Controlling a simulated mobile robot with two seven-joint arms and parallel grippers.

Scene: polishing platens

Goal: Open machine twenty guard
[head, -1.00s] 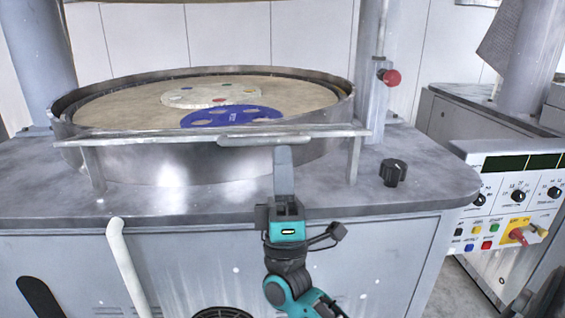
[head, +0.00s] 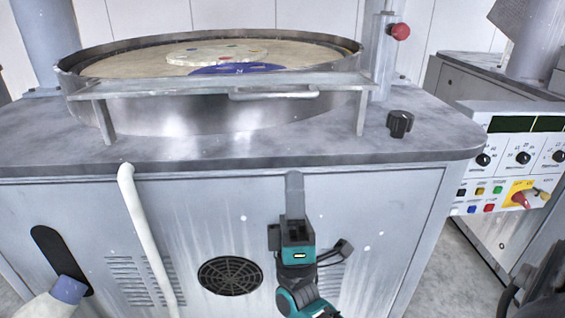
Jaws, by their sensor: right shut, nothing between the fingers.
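The guard (head: 170,92) is a flat grey metal bar across the front of the round platen rim, on two short posts. Its handle (head: 275,93) is a thin horizontal bar right of the guard's middle. My right gripper (head: 294,178) points upward in front of the cabinet's front panel, clearly below the handle and apart from it. It is shut and empty. My left gripper is not in view.
A blue disc (head: 235,69) and a pale disc (head: 215,53) lie on the platen. A black knob (head: 399,123) and red button (head: 400,31) are at right. A pale hose (head: 142,225) hangs down the front. A control panel (head: 515,170) stands farther right. A cream, blue-ended object (head: 50,301) is unclear.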

